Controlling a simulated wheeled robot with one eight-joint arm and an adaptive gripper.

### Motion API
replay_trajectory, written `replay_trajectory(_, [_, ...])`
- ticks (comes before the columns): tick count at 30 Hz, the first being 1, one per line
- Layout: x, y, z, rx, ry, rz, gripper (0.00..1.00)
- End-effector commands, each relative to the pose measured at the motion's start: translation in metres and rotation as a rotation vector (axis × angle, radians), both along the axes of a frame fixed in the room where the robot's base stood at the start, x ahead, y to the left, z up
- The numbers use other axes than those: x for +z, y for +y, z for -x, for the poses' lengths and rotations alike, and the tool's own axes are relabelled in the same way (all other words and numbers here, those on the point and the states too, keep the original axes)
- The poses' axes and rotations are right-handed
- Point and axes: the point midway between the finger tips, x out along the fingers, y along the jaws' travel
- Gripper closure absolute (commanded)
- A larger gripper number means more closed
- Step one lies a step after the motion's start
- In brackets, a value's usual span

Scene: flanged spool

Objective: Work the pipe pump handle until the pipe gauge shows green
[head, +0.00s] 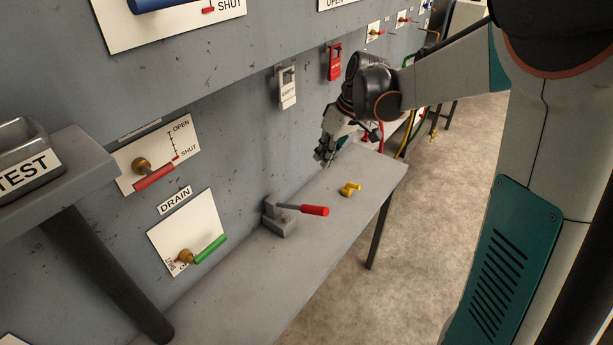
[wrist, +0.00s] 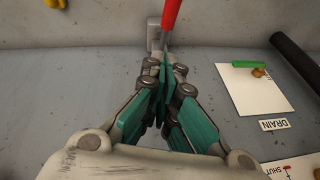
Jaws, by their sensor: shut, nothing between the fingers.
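A small pump-like grey block (head: 280,219) with a red-gripped lever (head: 314,210) sits on the grey bench, the lever sticking out to the right. In the wrist view the red grip (wrist: 171,14) and the grey block (wrist: 154,36) show at the top middle, beyond the fingertips. My gripper (head: 327,152) is over the far part of the bench, apart from the lever. In the wrist view its teal fingers (wrist: 164,68) are together with nothing between them. No gauge can be made out in either view.
A yellow fitting (head: 350,189) lies on the bench (head: 262,290) beyond the lever. The wall carries a DRAIN panel (head: 205,215) with a green handle, an OPEN/SHUT panel (head: 180,135) with a red handle, and hanging tags. A TEST tray (head: 40,170) stands on a shelf at left.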

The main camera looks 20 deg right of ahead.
Motion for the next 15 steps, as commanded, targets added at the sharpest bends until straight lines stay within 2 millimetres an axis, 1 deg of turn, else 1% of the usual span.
replay_trajectory(1, [0.0009, 0.0044, 0.0053, 0.024, -0.005, -0.006, 1.0])
replay_trajectory(4, [0.0016, 0.0093, 0.01, 0.052, -0.011, -0.014, 1.0])
replay_trajectory(15, [-0.0002, 0.0102, 0.0095, 0.057, -0.013, -0.014, 1.0])
